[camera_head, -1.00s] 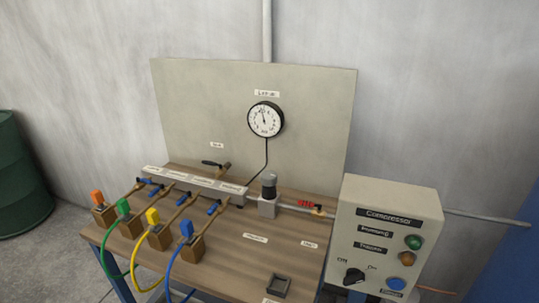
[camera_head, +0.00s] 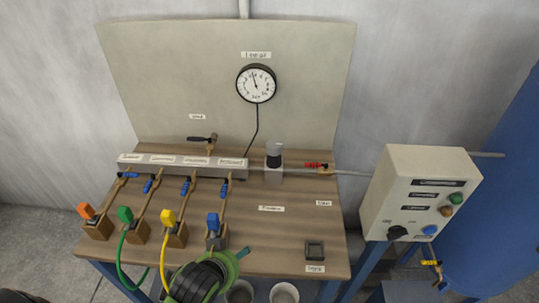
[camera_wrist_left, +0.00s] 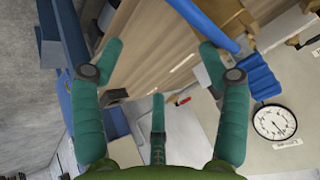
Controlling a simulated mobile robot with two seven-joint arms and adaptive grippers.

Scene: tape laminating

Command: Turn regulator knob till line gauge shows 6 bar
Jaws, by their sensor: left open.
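The gauge also shows at the lower right of the left wrist view (camera_wrist_left: 274,122). My left gripper (camera_head: 229,262) is at the table's front edge, by the blue connector and well short of the regulator. In the wrist view its green fingers (camera_wrist_left: 160,50) are spread apart. My right gripper is out of view.
Orange, green, yellow and blue connectors (camera_head: 213,221) line the left front of the table. A red-handled valve (camera_head: 316,165) sits right of the regulator. The compressor box (camera_head: 418,195) stands at the right. The table's middle right (camera_head: 285,225) is mostly clear.

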